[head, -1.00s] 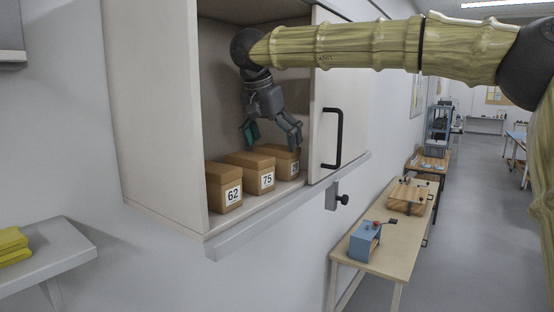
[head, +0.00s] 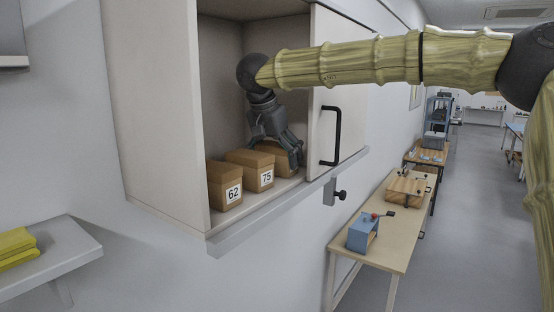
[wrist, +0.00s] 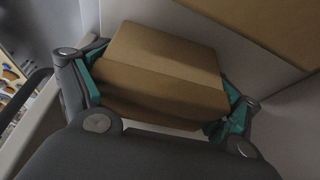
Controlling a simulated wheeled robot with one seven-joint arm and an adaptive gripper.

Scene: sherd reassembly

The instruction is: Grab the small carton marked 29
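Three brown cartons stand in a row in the open wall cabinet. In the head view the nearest carton (head: 224,187) reads 62 and the middle carton (head: 250,170) reads 75. The farthest carton (head: 282,163) is partly covered by my gripper (head: 281,156), and its label is hidden now; a second ago its number was only partly legible. In the wrist view this carton (wrist: 165,72) lies between the two green-padded fingers of my gripper (wrist: 165,98). The fingers are spread on either side of it, close to its sides; firm contact is not clear.
The cabinet door (head: 338,110) with its black handle stands just right of the cartons. The middle carton is close beside my gripper. A shelf with yellow cloths (head: 15,245) is at the lower left; a bench (head: 385,250) is at the right.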

